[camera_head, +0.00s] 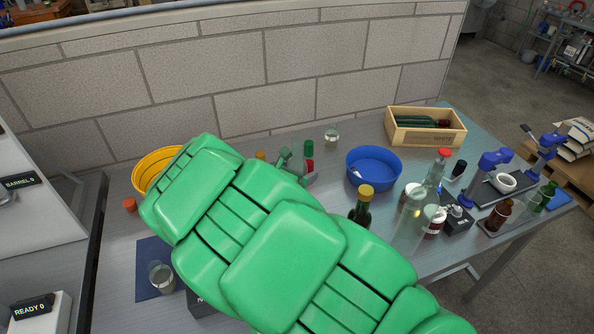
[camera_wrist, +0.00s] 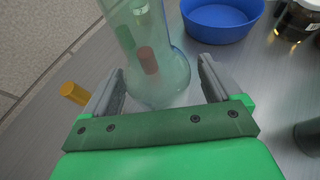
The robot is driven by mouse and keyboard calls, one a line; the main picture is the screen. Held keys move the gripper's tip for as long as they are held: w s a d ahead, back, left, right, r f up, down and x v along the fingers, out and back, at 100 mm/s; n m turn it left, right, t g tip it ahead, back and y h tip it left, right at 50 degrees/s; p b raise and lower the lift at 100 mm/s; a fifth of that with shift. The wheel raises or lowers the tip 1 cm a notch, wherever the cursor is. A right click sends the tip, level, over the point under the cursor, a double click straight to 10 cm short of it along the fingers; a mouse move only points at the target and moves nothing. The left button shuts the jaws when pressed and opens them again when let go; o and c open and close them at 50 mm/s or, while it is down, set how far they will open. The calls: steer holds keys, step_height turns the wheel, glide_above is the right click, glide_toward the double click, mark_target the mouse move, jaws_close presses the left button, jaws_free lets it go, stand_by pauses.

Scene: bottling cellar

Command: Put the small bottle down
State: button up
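A clear, faintly green glass bottle (camera_wrist: 172,88) stands between the two grey fingers of my gripper (camera_wrist: 162,68) in the wrist view. The fingers are spread wide, and a narrow strip of the grey tabletop seems to show between the glass and the right finger. The bottle's top is cut off by the picture edge. A green and a reddish shape show through its glass.
A blue bowl (camera_head: 374,168) is right of the gripper. A green-capped bottle (camera_head: 309,149), a glass jar (camera_head: 332,137) and a wooden crate (camera_head: 426,138) are behind. A yellow-capped dark bottle (camera_head: 361,207) and clear glassware (camera_head: 409,232) stand close to my arm. A yellow bowl (camera_head: 150,165) is left.

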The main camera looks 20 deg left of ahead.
stand_by(0.3)
steer(key=shift+s+r, duration=0.2)
steer(key=v, duration=1.1)
steer(key=shift+s, duration=0.25)
steer(key=shift+r, duration=0.15)
